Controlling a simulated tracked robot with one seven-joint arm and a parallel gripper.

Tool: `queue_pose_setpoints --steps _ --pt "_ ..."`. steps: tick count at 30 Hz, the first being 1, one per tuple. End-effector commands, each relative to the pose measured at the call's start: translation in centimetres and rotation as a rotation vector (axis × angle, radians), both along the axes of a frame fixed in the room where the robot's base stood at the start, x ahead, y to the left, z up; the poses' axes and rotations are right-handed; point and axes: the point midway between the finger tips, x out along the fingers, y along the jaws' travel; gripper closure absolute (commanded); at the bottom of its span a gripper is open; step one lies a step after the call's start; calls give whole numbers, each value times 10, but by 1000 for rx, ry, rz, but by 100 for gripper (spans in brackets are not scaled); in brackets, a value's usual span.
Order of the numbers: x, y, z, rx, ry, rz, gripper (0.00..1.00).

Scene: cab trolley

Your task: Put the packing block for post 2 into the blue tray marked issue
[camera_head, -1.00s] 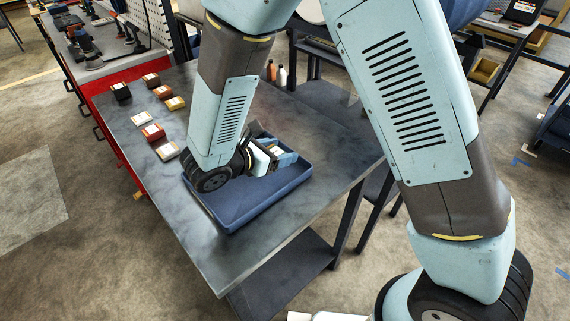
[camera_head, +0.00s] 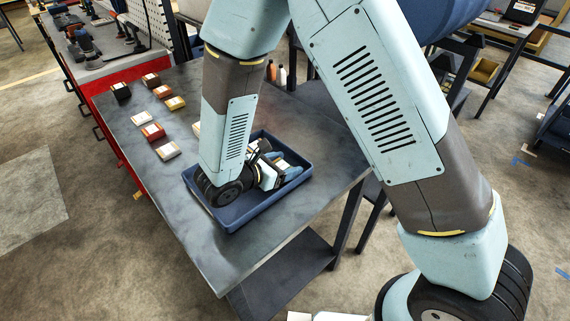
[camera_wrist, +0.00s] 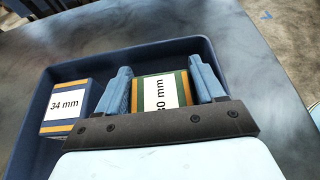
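The blue tray (camera_head: 232,226) lies on the grey table; no marking on it is readable. It also fills much of the wrist view (camera_wrist: 203,45). My gripper (camera_head: 278,174) is low over the tray's right half. In the wrist view my gripper (camera_wrist: 162,88) has its two blue fingers against both sides of a green block (camera_wrist: 160,92) with orange bands. Its white label is partly cut off and seems to end in "0 mm". A blue block (camera_wrist: 66,106) labelled "34 mm", with an orange band, sits in the tray to the left. I cannot tell whether the green block touches the tray floor.
Several small labelled blocks stand in rows on the table left of the tray, among them a red one (camera_head: 153,132) and a yellow one (camera_head: 175,103). The table's front part (camera_head: 220,265) is clear.

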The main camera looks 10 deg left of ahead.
Motion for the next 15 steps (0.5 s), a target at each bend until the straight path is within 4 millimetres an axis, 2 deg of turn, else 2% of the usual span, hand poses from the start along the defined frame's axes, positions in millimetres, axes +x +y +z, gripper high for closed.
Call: queue_pose_setpoints --steps 3,12,15 --pt "0 0 0 0 0 0 22" --pt "0 0 3 1 -1 0 22" --pt "-6 6 6 2 -1 2 22"
